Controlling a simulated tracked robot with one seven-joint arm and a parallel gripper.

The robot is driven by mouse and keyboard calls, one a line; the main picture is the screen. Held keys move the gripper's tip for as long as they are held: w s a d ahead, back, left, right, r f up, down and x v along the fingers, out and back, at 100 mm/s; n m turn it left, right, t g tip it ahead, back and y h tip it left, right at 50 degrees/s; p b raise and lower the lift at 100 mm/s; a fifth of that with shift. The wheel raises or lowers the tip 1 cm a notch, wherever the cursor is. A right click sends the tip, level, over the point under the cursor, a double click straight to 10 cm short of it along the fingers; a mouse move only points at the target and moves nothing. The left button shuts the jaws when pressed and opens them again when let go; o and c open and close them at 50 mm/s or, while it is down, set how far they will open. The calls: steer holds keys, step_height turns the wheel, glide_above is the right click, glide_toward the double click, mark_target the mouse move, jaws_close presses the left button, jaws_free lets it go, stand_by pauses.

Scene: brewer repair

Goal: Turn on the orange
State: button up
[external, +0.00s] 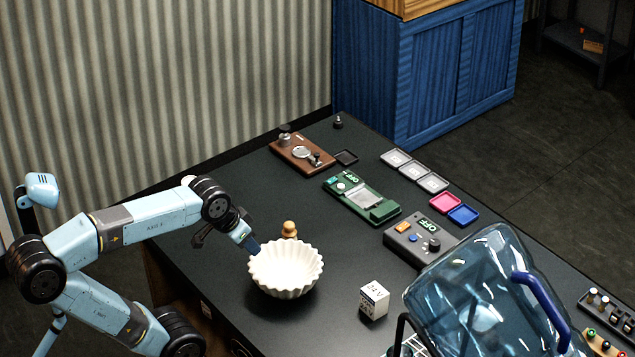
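A grey control box (398,243) sits on the black table right of centre. An orange button or switch (402,227) is on its top, beside a green "OFF" display (428,226) and a dark knob (434,245). My gripper (253,246) is to the left of the box, at the left rim of a white fluted bowl (285,268). Its fingertips are small and partly hidden, so I cannot tell whether they are open or shut, or whether they touch the bowl.
A wooden peg-like piece (289,229) stands behind the bowl. A white "24V" cube (374,299) and a large blue water jug (470,295) are at the front. A green "OFF" device (345,184), brown board (300,156) and coloured trays (445,203) lie farther back.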

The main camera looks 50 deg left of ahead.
steer(key=shift+g, duration=0.5)
steer(key=w+r, duration=0.1)
steer(key=w, duration=0.2)
steer(key=w+r, duration=0.2)
steer(key=w, duration=0.2)
steer(key=w+r, duration=0.2)
steer(key=w, duration=0.2)
steer(key=shift+w+d, duration=0.1)
jaws_close()
steer(key=w+d+f+g, duration=0.1)
steer(key=w+f+g, duration=0.1)
steer(key=w, duration=2.6)
steer(key=w+f+g, duration=0.1)
steer(key=w+f, duration=0.7)
steer(key=w, duration=0.3)
steer(key=shift+w+d, duration=0.35)
steer(key=shift+d, duration=0.05)
steer(key=shift+f, duration=0.1)
